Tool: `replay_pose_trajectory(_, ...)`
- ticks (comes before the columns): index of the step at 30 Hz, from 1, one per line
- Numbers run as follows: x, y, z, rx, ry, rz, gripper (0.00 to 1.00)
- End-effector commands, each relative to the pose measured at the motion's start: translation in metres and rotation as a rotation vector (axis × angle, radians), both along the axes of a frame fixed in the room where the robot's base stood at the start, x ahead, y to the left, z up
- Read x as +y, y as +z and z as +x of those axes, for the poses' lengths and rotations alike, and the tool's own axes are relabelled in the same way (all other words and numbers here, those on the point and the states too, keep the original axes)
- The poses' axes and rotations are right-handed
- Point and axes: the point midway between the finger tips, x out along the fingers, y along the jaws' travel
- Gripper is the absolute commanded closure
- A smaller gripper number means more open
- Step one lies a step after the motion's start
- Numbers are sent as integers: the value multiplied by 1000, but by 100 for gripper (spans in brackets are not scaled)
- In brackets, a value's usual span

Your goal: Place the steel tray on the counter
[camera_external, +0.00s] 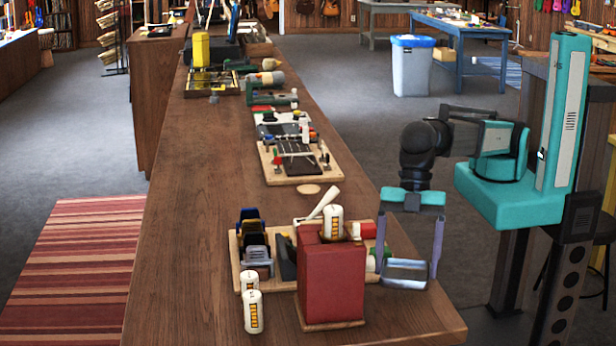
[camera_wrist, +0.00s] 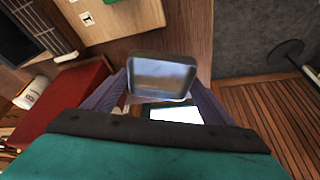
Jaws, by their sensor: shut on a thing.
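The steel tray (camera_external: 407,273) is a small, shallow grey metal tray with rounded corners. My gripper (camera_external: 408,266) points down and is shut on it, with one finger at each side. In the wrist view the tray (camera_wrist: 160,76) sits between the fingertips of my gripper (camera_wrist: 160,88). The brown wooden counter (camera_external: 215,215) runs away from the camera. The tray is at the counter's near right edge; I cannot tell its exact height above the surface. The wood of the counter (camera_wrist: 185,38) also shows behind the tray in the wrist view.
A red box (camera_external: 332,278) stands left of the tray, with white labelled bottles (camera_external: 253,312) nearby. A wooden board (camera_external: 238,277) with tools lies behind it. Another board (camera_external: 268,170) is farther back. The counter's left side and front right corner look clear.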

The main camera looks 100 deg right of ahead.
Motion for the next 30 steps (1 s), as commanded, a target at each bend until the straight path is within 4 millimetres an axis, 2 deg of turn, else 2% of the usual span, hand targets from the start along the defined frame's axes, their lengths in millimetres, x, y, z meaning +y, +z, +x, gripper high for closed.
replay_pose_trajectory(6,15,-1,14,0,0,0,45)
replay_pose_trajectory(20,16,-2,16,0,0,0,45)
replay_pose_trajectory(28,27,-2,26,0,0,0,45)
replay_pose_trajectory(30,25,-9,24,2,0,-1,45)
